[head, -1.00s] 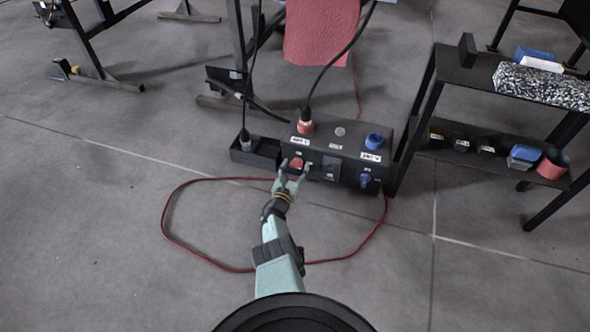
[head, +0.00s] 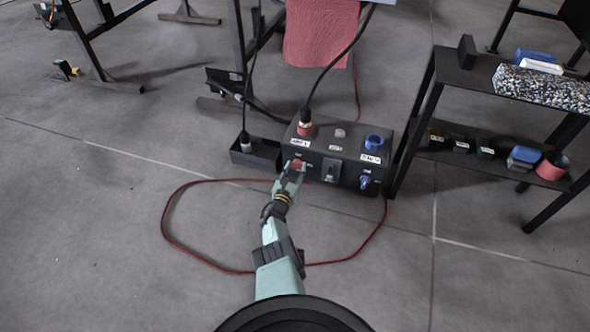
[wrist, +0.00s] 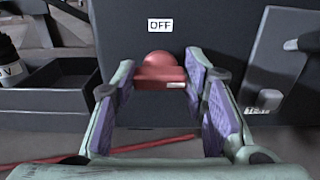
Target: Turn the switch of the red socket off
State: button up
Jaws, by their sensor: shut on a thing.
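The power box (head: 325,183) is dark and stands on the floor, with a red socket (head: 305,129) on its top holding a black cable's plug. Below it on the front face is the red switch (head: 298,164). In the wrist view the red switch (wrist: 161,72) shows between my fingers, below a white OFF label (wrist: 160,25). My gripper (head: 292,170) is at the front face, its fingers drawn in on the two sides of the switch. The fingers partly hide the switch in the head view, and its exact setting is hard to tell.
A blue socket (head: 374,142) is on top. A black tray (head: 262,160) adjoins the box's left side. A red cable (head: 165,215) loops on the floor around my arm. A shelf (head: 455,72) stands right.

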jog(key=shift+n, duration=0.3)
jog(key=n, duration=0.3)
jog(key=shift+a+n, duration=0.1)
jog(key=shift+n, duration=0.2)
jog(key=n, duration=0.4)
jog(key=shift+w+a+n, duration=0.1)
jog(key=shift+n, duration=0.2)
jog(key=n, duration=0.5)
jog(key=shift+a+f, duration=0.1)
jog(key=shift+f+n+b, duration=0.1)
jog(key=shift+n+b, duration=0.25)
jog(key=shift+n, duration=1.65)
jog(key=o, duration=1.2)
jog(key=shift+c, duration=0.2)
